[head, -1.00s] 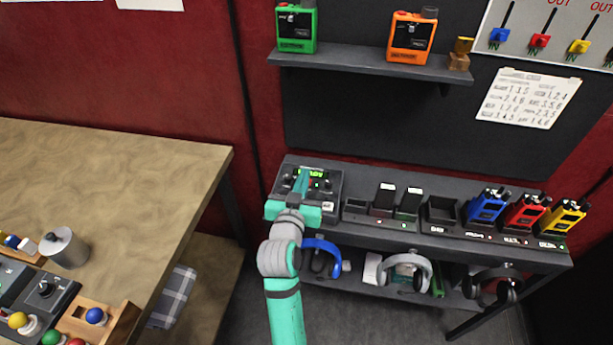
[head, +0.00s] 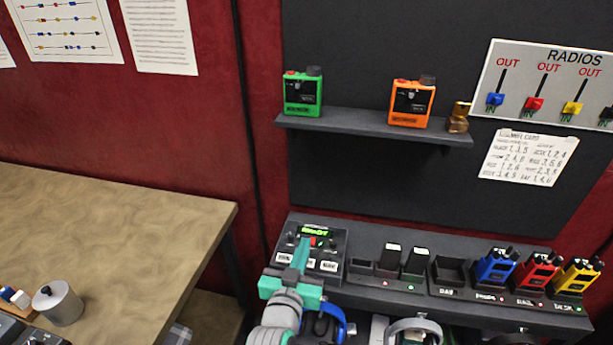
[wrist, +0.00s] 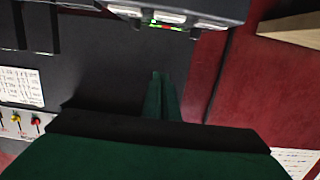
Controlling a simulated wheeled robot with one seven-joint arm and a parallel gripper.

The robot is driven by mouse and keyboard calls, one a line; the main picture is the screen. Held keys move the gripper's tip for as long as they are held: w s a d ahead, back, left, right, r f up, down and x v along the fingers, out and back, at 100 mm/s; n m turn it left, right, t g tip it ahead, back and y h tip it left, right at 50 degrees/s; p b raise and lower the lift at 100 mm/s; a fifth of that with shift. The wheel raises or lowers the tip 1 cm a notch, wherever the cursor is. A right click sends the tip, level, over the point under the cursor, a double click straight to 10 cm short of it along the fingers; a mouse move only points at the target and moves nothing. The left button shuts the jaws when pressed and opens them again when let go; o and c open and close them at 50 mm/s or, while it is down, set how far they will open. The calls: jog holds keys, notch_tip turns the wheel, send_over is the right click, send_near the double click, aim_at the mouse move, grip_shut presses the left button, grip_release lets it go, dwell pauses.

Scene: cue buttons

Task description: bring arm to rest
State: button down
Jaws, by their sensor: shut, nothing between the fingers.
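My arm is teal and grey and reaches up from the bottom of the head view. My gripper (head: 302,248) is over the front of the control box (head: 335,240) with the green lit display, on the left end of the dark bench. In the wrist view my gripper (wrist: 162,95) shows as two dark green fingers lying together, with nothing between them. The box's edge with its pale buttons (wrist: 165,17) is at the top of that view, apart from the fingertips. Part of the box is hidden behind my gripper in the head view.
The bench holds dark slots and blue (head: 495,266), red (head: 537,271) and yellow (head: 578,276) radios. A shelf (head: 370,126) above carries a green device (head: 303,93) and an orange device (head: 410,102). Headphones (head: 415,330) hang below. A wooden table (head: 110,235) stands at the left.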

jog(key=s+f+n+y, duration=0.2)
jog(key=s+f+y, duration=0.1)
jog(key=s+f, duration=1.3)
jog(key=s+d, duration=0.1)
jog(key=s, duration=2.3)
jog(key=shift+d+r+g, duration=0.25)
jog(key=shift+d+g, duration=0.05)
jog(key=shift+g, duration=0.1)
